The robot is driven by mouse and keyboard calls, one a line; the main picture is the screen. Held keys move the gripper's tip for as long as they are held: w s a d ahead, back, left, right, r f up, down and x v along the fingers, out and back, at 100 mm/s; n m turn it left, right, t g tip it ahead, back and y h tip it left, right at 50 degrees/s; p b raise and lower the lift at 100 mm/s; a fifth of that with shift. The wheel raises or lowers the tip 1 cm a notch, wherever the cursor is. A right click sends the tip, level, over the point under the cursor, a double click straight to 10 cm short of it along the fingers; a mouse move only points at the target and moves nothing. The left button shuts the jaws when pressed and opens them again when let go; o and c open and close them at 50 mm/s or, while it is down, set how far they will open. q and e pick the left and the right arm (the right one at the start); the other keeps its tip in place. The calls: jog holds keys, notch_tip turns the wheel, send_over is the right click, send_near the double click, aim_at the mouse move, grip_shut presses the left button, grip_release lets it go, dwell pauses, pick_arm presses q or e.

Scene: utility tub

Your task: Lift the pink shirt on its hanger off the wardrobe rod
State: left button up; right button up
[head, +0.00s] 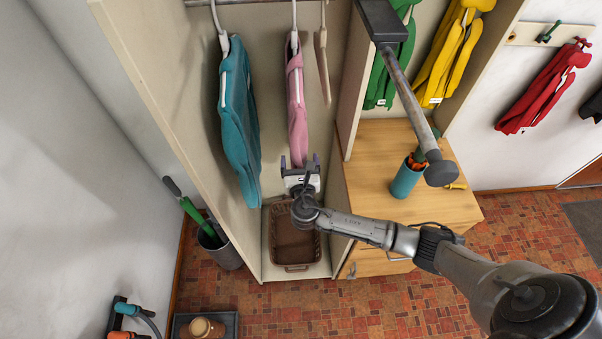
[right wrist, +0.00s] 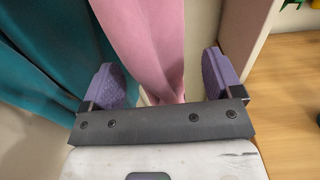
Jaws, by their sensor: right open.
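The pink shirt (head: 297,105) hangs on a white hanger (head: 294,40) from the metal wardrobe rod (head: 265,2), between a teal garment and an empty hanger. My right gripper (head: 300,163) is open at the lower end of the pink shirt in the head view. In the right wrist view, the pink shirt (right wrist: 150,45) hangs just beyond and between the two spread purple fingers of the right gripper (right wrist: 161,85). I cannot tell whether it touches them. My left gripper is not in view.
A teal garment (head: 238,115) hangs close on the left; it also fills the left of the right wrist view (right wrist: 45,55). A brown empty hanger (head: 323,65) hangs on the right. The wardrobe divider (head: 357,80) stands right of it. A brown basket (head: 295,248) sits below.

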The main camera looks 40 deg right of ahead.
jog(key=shift+x, duration=1.25)
jog(key=c, duration=1.2)
jog(key=shift+o, duration=0.2)
jog(key=shift+r, duration=0.15)
